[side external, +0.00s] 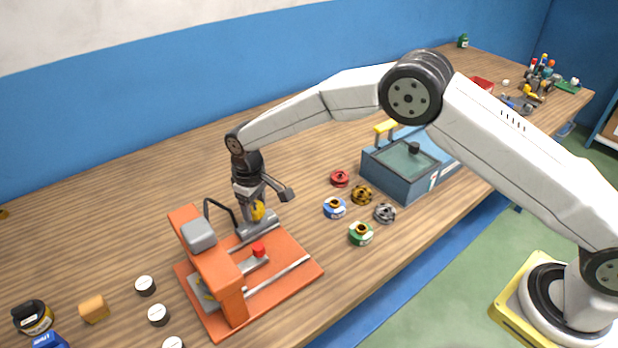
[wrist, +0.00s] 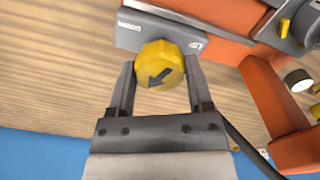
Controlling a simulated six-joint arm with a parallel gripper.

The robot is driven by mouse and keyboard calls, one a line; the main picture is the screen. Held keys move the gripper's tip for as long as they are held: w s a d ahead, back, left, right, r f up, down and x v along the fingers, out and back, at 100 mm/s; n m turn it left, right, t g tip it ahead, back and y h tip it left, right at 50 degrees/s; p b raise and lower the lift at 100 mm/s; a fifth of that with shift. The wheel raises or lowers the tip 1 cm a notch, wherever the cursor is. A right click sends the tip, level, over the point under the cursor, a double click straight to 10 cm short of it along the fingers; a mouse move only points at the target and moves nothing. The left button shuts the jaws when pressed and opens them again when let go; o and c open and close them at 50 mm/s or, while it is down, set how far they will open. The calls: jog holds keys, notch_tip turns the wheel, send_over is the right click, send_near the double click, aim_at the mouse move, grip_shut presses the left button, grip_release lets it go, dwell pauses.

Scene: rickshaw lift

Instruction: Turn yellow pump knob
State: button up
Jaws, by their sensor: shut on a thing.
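The yellow pump knob (wrist: 160,63) is round with a dark arrow on its face. In the wrist view the arrow points toward the lower left. The knob sits on a grey pump block (wrist: 135,30) on the orange rig. My gripper (wrist: 159,75) is shut on the knob, with one finger on each side of it. In the side view my gripper (side external: 255,212) reaches down to the knob at the back of the orange rig (side external: 295,272), and the fingers partly hide the knob.
A black hose (side external: 222,210) curves close beside my gripper. A red button (side external: 259,249) sits on the rig in front. Several coloured spools, including a blue one (side external: 335,208), and a blue-grey glass-topped box (side external: 400,172) stand to the right. The wooden table (side external: 110,200) is clear at the back left.

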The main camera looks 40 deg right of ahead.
aim_at(256, 206)
jog(key=m, duration=1.4)
dwell(0.5)
jog(key=o, duration=1.3)
jog(key=shift+r, duration=0.15)
jog(key=shift+r, duration=3.8)
jog(key=shift+d, duration=0.15)
